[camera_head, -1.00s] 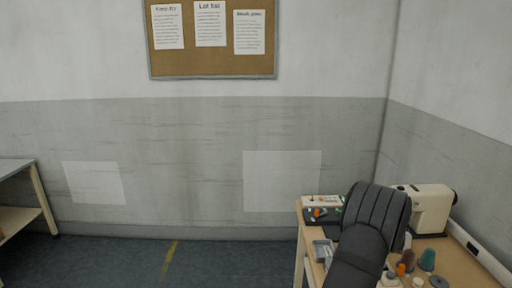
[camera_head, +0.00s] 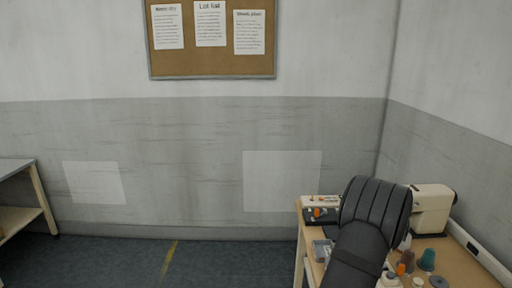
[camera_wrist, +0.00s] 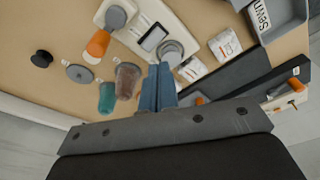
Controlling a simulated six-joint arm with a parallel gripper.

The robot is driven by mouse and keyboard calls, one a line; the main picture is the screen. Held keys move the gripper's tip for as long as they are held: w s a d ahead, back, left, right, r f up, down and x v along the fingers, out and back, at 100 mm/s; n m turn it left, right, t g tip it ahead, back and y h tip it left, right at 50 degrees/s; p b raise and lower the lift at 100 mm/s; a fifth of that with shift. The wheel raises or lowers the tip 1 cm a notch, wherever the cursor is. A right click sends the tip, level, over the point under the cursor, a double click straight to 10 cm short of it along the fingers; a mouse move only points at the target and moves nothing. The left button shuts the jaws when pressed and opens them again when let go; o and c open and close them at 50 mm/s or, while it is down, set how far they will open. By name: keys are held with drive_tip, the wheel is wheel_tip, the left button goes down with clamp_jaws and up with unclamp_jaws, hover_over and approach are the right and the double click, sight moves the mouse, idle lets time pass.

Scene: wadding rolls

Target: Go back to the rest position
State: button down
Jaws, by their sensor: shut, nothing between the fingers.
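My gripper (camera_wrist: 157,90) shows in the wrist view as two blue fingers side by side. They are shut with nothing between them. They point over the wooden table (camera_wrist: 45,90), clear of anything held. A brown thread cone (camera_wrist: 127,80) and a teal one (camera_wrist: 106,98) stand just left of the fingers. White labelled rolls or packets (camera_wrist: 224,45) lie to the right of the fingertips. In the head view my dark arm reaches over the table's left part and hides the gripper.
A cream sewing machine (camera_head: 433,208) stands at the table's back right. The floor (camera_head: 220,262) left of the table is clear.

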drive_tip(key=shift+f, duration=3.55)
drive_tip(key=shift+r, duration=0.15)
drive_tip(key=a+r+m+g+h, duration=0.1)
drive_tip(key=a+r+m+h, duration=0.2)
drive_tip(key=a+r+m, duration=0.4)
drive_tip(key=shift+w+a+r+g, duration=0.15)
drive_tip(key=shift+a+r+g, duration=0.2)
drive_tip(key=shift+r, duration=2.9)
drive_tip(key=shift+a, duration=0.1)
